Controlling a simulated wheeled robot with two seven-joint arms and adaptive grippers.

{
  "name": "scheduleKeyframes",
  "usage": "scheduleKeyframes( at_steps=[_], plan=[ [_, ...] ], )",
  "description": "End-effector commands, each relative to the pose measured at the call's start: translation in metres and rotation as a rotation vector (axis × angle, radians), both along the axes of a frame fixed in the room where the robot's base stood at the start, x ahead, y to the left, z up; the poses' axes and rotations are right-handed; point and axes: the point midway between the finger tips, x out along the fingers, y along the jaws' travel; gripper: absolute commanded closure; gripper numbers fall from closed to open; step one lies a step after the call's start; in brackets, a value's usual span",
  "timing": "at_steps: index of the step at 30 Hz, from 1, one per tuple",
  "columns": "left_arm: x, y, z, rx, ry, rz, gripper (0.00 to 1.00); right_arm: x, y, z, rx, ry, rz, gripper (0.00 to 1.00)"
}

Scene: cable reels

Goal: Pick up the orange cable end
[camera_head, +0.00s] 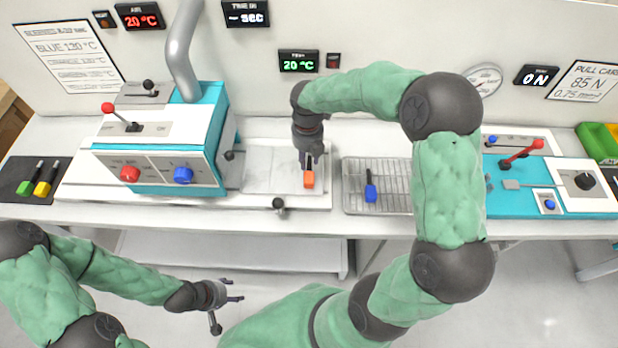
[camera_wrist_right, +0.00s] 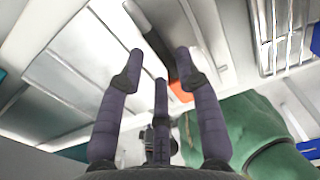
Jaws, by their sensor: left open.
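The orange cable end (camera_head: 308,180) lies on the white tray in the middle of the bench, with a dark part reaching back from it. My right gripper (camera_head: 309,158) points down just behind it. In the right wrist view the fingers of my right gripper (camera_wrist_right: 160,65) are spread apart, and the orange end (camera_wrist_right: 181,91) shows beyond them, partly covered by one finger. Whether a finger touches it I cannot tell. My left gripper (camera_head: 236,292) is open and empty, low in front of the bench.
A teal machine (camera_head: 160,165) with knobs stands left of the tray. A blue-handled piece (camera_head: 370,190) lies on the wire rack (camera_head: 350,172) to the right. Green (camera_head: 25,187) and yellow (camera_head: 43,188) ends lie on a dark mat at far left. A teal lever station (camera_head: 520,200) is at right.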

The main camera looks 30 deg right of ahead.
Motion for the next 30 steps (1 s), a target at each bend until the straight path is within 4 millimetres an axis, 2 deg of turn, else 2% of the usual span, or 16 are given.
scheduleKeyframes(
  at_steps=[1,4,11,12,15,16,30],
  plan=[
    [0.000,0.000,-0.005,0.000,0.000,0.000,0.44,0.000,0.000,-0.011,0.000,0.002,0.000,0.66],
    [0.000,0.000,-0.008,0.000,0.000,0.000,0.44,0.000,0.000,-0.022,-0.001,0.003,0.001,0.66],
    [0.000,0.000,-0.008,0.000,0.000,0.000,0.44,0.000,0.000,-0.024,0.000,0.000,0.000,0.66],
    [0.000,0.000,-0.008,0.000,0.000,0.000,0.44,0.000,0.000,-0.023,0.000,0.000,0.000,0.69],
    [0.000,0.000,-0.008,0.000,0.000,0.000,0.44,0.000,0.000,-0.023,0.000,0.000,0.000,0.97],
    [0.000,0.000,-0.008,0.000,0.000,0.000,0.44,0.000,0.000,-0.023,0.000,0.000,0.000,1.00],
    [0.000,0.000,-0.006,0.000,0.000,0.000,0.44,0.000,0.000,-0.020,-0.001,-0.001,0.000,1.00]
  ],
)
